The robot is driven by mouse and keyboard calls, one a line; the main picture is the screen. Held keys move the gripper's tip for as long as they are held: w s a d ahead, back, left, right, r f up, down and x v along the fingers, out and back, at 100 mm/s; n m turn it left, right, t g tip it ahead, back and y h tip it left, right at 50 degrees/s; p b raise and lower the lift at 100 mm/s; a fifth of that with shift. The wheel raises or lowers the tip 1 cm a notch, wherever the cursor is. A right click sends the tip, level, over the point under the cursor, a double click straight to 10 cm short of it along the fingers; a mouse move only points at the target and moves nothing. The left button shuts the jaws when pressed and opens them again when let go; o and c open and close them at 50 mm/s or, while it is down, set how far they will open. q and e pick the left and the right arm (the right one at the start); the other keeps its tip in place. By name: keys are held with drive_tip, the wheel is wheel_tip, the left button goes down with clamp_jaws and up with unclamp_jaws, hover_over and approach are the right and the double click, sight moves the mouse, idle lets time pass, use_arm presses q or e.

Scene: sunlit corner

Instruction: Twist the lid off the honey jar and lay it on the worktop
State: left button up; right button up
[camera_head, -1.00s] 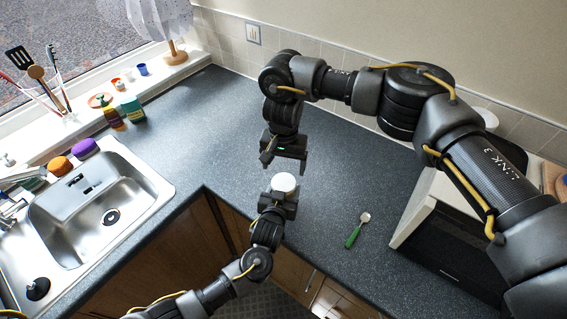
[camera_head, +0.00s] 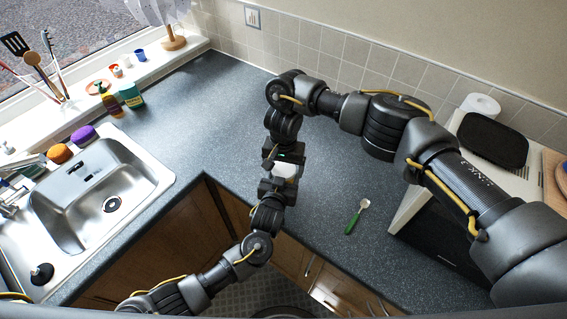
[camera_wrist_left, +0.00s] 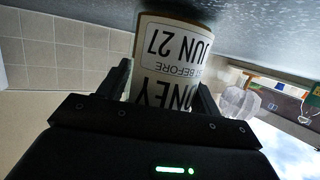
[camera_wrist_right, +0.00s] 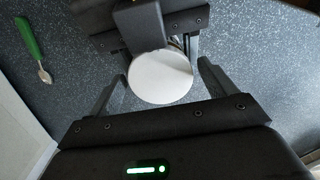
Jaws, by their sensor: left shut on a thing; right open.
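The honey jar (camera_wrist_left: 172,60) has a pale label reading HONEY, BEFORE and JUN 27; it looks upside down in the left wrist view. My left gripper (camera_head: 278,188) is shut on the jar's body, near the worktop's front edge. The round white lid (camera_wrist_right: 160,77) is on top of the jar; a small part of it (camera_head: 286,171) shows in the head view. My right gripper (camera_wrist_right: 162,82) is open just above, with its fingers to either side of the lid and apart from it. In the head view my right gripper (camera_head: 285,163) hides much of the jar.
The dark grey worktop (camera_head: 330,165) is largely clear. A green-handled spoon (camera_head: 356,218) lies to the right of the jar. The sink (camera_head: 100,200) is at the left, with bottles (camera_head: 130,95) behind it. A white-sided appliance (camera_head: 410,200) stands at the right.

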drive_tip(key=shift+c, duration=0.4)
drive_tip(key=c, duration=0.9)
drive_tip(key=n, duration=0.6)
drive_tip(key=shift+n, duration=0.4)
drive_tip(key=o, duration=1.1)
drive_tip(key=shift+c, duration=0.2)
